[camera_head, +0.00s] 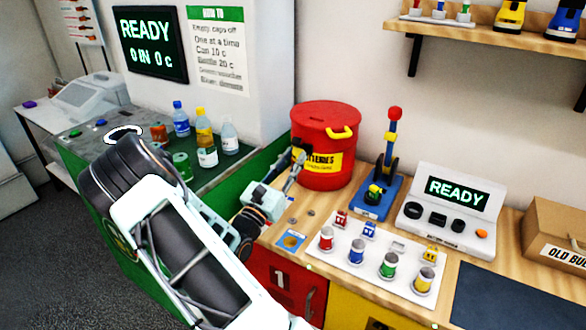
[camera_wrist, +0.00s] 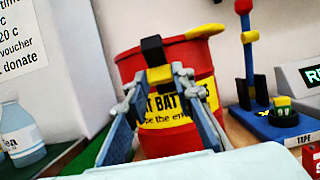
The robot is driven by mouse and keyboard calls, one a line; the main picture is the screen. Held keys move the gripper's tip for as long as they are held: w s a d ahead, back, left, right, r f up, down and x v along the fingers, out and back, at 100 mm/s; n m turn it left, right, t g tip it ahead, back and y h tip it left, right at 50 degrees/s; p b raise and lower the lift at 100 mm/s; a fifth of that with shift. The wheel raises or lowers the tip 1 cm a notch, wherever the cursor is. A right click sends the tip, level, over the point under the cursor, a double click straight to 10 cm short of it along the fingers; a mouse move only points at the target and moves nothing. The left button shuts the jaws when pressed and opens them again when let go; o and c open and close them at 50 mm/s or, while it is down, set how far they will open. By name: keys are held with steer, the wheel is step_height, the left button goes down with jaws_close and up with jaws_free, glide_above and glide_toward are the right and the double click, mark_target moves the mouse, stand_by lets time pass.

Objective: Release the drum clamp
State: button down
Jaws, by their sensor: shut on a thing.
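The red battery drum (camera_head: 318,120) stands on the wooden counter against the wall and has a yellow label. It also fills the middle of the wrist view (camera_wrist: 195,58). A black and yellow clamp piece (camera_wrist: 153,50) sits at the drum's front, upright in the wrist view. My gripper (camera_head: 297,165) reaches the drum's left front side. In the wrist view my gripper (camera_wrist: 158,80) has a finger on each side of the clamp piece and is shut on it. The fingers partly hide the drum's label. In the head view the clamp is mostly hidden by the fingertips.
A yellow handle (camera_head: 341,132) sticks out at the drum's upper right. A blue-based lever press (camera_head: 376,195) stands close to its right. Bottles (camera_head: 204,127) and cans stand on the green counter to the left. A white tray (camera_head: 372,262) with several small items lies in front.

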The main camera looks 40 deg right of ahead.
steer(key=f+h+b, duration=0.1)
steer(key=b, duration=0.2)
steer(key=shift+f+t+h, duration=0.2)
steer(key=shift+t+h, duration=0.1)
steer(key=shift+h, duration=0.1)
steer(key=c, duration=1.6)
jaws_free()
steer(key=s+a, duration=0.2)
steer(key=a, duration=0.3)
steer(key=s+a+f, duration=0.1)
steer(key=s+a, duration=0.1)
steer(key=a, duration=0.3)
steer(key=s+a+f, duration=0.1)
steer(key=s+a, duration=0.1)
steer(key=a, duration=0.3)
steer(key=shift+s+f, duration=0.15)
steer(key=shift+f, duration=0.05)
